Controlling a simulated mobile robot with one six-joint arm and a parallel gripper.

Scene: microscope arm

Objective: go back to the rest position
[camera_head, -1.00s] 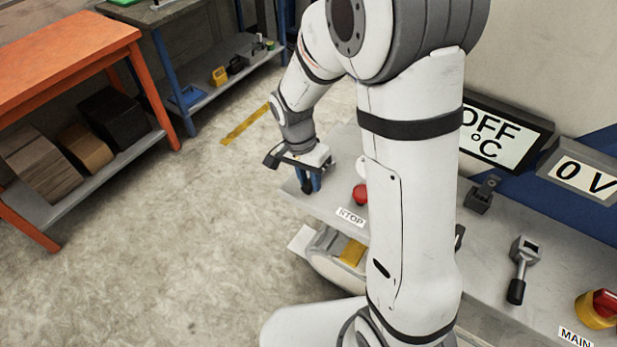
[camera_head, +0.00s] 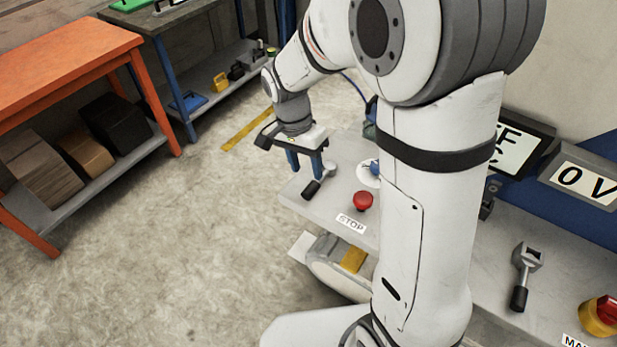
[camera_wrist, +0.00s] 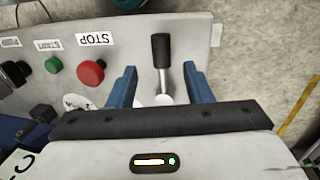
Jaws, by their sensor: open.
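My gripper (camera_head: 305,166) is open, its two blue fingers pointing down above the left end of the grey bench panel (camera_head: 300,200). In the wrist view my gripper (camera_wrist: 160,80) shows its fingers wide apart with nothing held. A lever with a black handle (camera_head: 312,188) stands on the panel close to the fingers. In the wrist view the black handle (camera_wrist: 161,50) appears between and beyond the fingertips, apart from them. The red STOP button (camera_head: 363,200) sits to the right of the lever; it also shows in the wrist view (camera_wrist: 91,73).
A second lever (camera_head: 524,275) and a red and yellow MAIN switch (camera_head: 600,315) are at the right of the bench. Displays (camera_head: 585,180) stand behind. An orange table (camera_head: 70,60) is at left. The floor (camera_head: 190,250) between is clear. A green button (camera_wrist: 54,65) shows in the wrist view.

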